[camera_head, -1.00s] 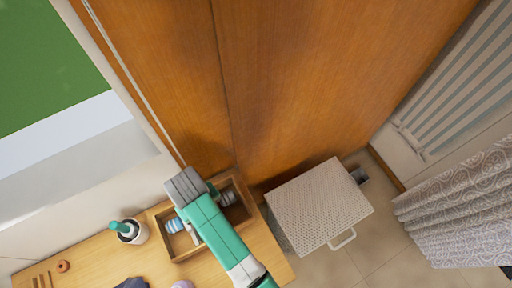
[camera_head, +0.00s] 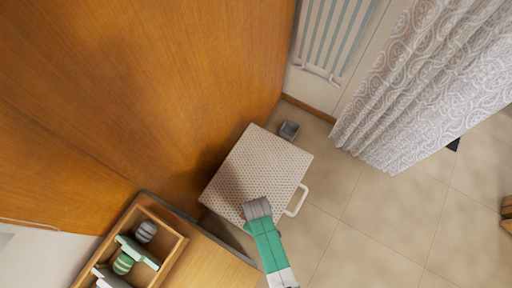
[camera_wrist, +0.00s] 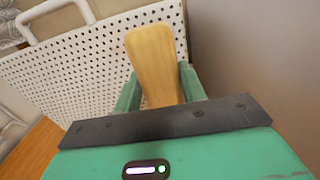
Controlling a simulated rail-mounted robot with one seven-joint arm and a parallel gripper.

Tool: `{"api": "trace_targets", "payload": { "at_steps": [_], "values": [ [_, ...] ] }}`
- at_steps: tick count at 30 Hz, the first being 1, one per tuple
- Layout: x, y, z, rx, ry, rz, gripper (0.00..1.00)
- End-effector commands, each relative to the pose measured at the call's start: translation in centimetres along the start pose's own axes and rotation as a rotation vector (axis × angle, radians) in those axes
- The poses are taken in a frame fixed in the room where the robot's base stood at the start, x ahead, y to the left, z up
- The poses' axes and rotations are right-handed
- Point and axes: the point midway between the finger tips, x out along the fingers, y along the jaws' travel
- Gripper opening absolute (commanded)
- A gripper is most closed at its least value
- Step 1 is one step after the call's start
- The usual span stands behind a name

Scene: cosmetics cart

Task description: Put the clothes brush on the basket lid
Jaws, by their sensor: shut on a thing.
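The basket lid (camera_head: 255,165) is a white perforated square panel with a white handle (camera_head: 298,200) on its right. It also fills the left of the wrist view (camera_wrist: 70,75). My gripper (camera_head: 256,205) is over the lid's near edge. In the wrist view my gripper (camera_wrist: 158,85) is shut on the clothes brush, whose light wooden part (camera_wrist: 152,55) stands out beyond the fingers towards the lid. The brush is hard to make out in the head view. I cannot tell whether it touches the lid.
A wooden box (camera_head: 165,265) with striped and grey items is on the wooden table (camera_head: 215,265) at lower left. A small grey bin (camera_head: 289,130) stands behind the lid. A wooden cabinet (camera_head: 150,90) rises at left. A patterned curtain (camera_head: 420,90) hangs at right over bare tiled floor.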

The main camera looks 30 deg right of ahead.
Motion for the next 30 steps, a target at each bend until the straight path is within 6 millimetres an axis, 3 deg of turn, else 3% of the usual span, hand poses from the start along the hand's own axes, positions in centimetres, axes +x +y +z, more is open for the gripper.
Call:
{"api": "trace_targets", "payload": {
  "at_steps": [1,8,13,21,30],
  "values": [
    [0.8,-0.1,0.3,-0.005,-0.001,0.0,0.19],
    [1.5,0.3,0.1,-0.015,0.002,0.002,0.19],
    [2.9,3.7,-3.6,-0.014,0.004,0.006,0.19],
    [3.6,8.7,-9.4,-0.014,0.004,0.004,0.19],
    [2.6,10.4,-11.5,-0.013,0.0,0.0,0.19]
  ]
}}
